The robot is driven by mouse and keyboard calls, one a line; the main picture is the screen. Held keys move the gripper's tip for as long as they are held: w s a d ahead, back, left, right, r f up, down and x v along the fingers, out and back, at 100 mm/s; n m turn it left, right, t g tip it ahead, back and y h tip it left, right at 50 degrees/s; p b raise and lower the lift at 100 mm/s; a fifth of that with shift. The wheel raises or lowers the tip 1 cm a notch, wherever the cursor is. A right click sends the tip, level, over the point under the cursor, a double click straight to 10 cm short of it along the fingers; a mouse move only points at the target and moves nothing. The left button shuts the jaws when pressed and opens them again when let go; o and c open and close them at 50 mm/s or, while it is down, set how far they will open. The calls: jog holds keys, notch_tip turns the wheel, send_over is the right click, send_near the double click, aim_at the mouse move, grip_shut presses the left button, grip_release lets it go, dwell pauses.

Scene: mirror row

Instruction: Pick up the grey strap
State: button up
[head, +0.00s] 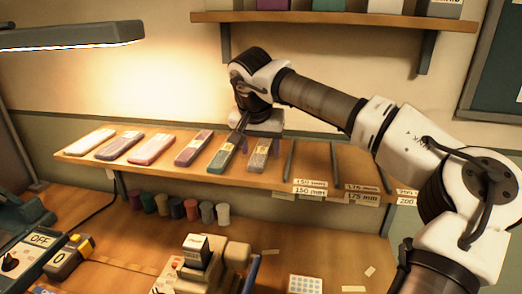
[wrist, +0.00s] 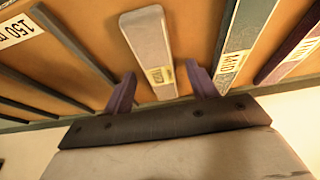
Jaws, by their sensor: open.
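The grey strap (head: 258,160) lies on the wooden shelf, the rightmost in a row of straps. In the wrist view the grey strap (wrist: 148,40) has a small yellowish label near its end close to me. My gripper (head: 260,143) is at the back of the shelf over the strap's far end. In the wrist view my gripper (wrist: 162,84) is open, with one purple finger on each side of the strap's labelled end. A gap shows on both sides. Whether the fingertips reach down to the shelf is unclear.
A teal strap (head: 222,158) lies close left of the grey one, then a mauve strap (head: 194,148). Dark dividers and 150 mm cards (head: 310,187) are to the right. An upper shelf (head: 330,17) is above; spools (head: 192,209) stand below.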

jog(key=c, duration=1.1)
